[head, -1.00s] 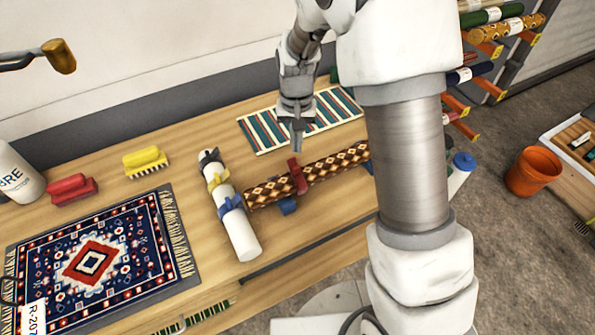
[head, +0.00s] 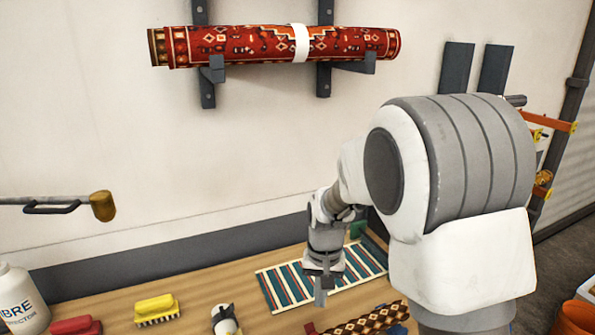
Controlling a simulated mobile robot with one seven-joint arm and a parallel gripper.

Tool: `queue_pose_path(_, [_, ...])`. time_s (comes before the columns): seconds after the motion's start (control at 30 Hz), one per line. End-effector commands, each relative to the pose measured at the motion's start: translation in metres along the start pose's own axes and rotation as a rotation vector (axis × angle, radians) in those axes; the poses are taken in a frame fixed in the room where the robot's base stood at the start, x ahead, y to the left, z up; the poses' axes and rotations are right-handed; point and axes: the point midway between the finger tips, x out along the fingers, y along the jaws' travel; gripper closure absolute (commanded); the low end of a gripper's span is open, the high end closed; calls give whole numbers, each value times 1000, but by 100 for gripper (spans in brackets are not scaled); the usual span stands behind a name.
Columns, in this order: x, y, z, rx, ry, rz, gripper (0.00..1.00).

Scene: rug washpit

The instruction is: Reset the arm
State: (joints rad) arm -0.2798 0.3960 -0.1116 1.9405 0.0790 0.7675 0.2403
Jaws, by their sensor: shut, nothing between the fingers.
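My gripper (head: 321,294) is in the head view at the end of my folded arm, pointing down over the striped mat (head: 296,287) on the wooden table. Its fingers are shut with nothing between them. It hangs above the near part of the mat, apart from the patterned rolled rug (head: 372,321) at the bottom edge. My arm's large links fill the right of the view and hide part of the table behind them.
A red rolled rug (head: 280,45) rests on wall brackets above. A yellow brush (head: 156,310), a red brush (head: 76,326) and a white jug (head: 20,302) stand at the table's left. A brass-coloured nozzle (head: 102,206) juts in from the left. An orange bucket (head: 577,318) is at lower right.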

Motion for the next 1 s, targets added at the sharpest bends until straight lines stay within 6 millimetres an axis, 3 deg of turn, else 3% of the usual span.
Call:
queue_pose_path(0.03, [-19,5,4,-1,24,-13,100])
queue_pose_path(0.2, [-69,24,27,-19,91,-41,100])
queue_pose_path(0.5, [-136,57,81,-55,217,-63,100])
queue_pose_path(0.8, [-174,86,144,-92,349,-49,100])
queue_pose_path(1.0, [-182,100,179,-112,421,-24,100])
